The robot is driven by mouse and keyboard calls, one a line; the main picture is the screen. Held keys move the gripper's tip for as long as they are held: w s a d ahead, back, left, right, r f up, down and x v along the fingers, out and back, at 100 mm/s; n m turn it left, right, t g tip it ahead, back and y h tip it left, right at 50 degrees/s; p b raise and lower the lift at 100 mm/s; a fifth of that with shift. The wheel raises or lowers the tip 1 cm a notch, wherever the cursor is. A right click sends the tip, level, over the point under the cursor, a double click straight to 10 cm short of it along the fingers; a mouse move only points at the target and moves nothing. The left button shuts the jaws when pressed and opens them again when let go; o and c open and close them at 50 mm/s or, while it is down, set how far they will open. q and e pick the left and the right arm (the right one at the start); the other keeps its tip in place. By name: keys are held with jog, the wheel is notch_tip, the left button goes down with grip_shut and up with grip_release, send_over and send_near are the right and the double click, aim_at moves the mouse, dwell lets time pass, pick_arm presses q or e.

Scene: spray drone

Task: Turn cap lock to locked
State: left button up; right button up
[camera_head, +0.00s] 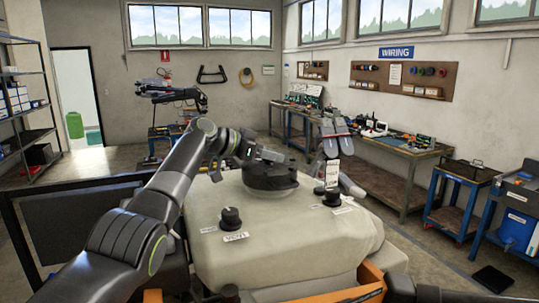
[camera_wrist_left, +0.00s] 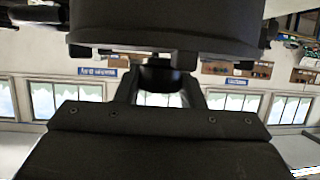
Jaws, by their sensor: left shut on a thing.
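The spray drone's pale tank (camera_head: 290,235) fills the lower middle of the head view. A wide round black cap (camera_head: 270,180) sits on its top. My left gripper (camera_head: 265,157) reaches in from the left and is shut at the top of the cap. In the left wrist view, which looks upside down, the two fingers (camera_wrist_left: 160,88) stand either side of a dark knob (camera_wrist_left: 160,74) under the broad dark cap body (camera_wrist_left: 165,22). The cap's lock marks cannot be read.
Two black knobs stand on the tank, one at the front (camera_head: 231,218) and one at the right (camera_head: 332,198), with white labels. Workbenches (camera_head: 400,160) line the right wall, and a shelf (camera_head: 25,110) stands at left.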

pick_arm(q)
jog(key=o, duration=1)
jog(key=shift+s+a+b, duration=0.1)
jog(key=shift+a+b, duration=0.2)
jog(key=shift+b, duration=0.1)
jog(key=b+v, duration=0.4)
jog(key=v, duration=0.1)
jog(key=shift+a+f, duration=0.1)
jog(key=shift+f, duration=0.1)
jog(key=b+v, duration=0.4)
jog(key=v, duration=0.7)
jog(key=shift+s+a+r, duration=0.15)
jog(key=shift+a+r, duration=0.05)
jog(key=shift+r, duration=0.2)
